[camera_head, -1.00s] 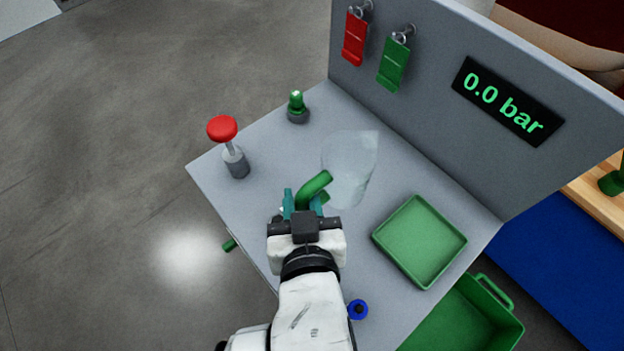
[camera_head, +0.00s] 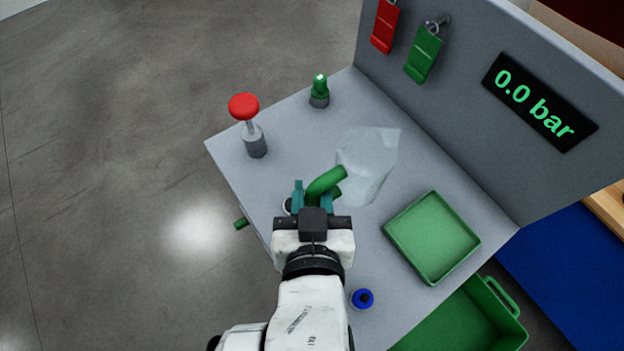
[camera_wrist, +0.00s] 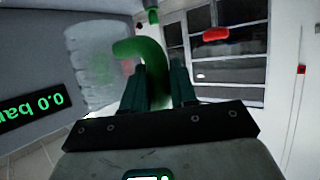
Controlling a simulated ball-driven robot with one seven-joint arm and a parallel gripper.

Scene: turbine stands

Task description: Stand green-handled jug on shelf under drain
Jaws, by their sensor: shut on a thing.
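The jug (camera_head: 370,168) is clear, with a green handle (camera_head: 327,183). In the head view it is over the grey stand top, and I cannot tell how far above it. My gripper (camera_head: 313,196) is shut on the green handle. In the wrist view the handle (camera_wrist: 142,58) curves up between the two teal fingers (camera_wrist: 160,85), and the jug's clear body (camera_wrist: 95,65) is to the left. A small green stub (camera_head: 242,223) sticks out from the stand's near left side; I cannot tell whether it is the drain. The shelf cannot be made out.
The grey stand top (camera_head: 285,185) holds a red knob on a post (camera_head: 244,107), a green lamp (camera_head: 320,90), a shallow green tray (camera_head: 432,237) and a blue ring (camera_head: 362,299). A back panel with tags and a gauge (camera_head: 540,102) rises behind. A green crate (camera_head: 450,325) sits lower right. Open floor is left.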

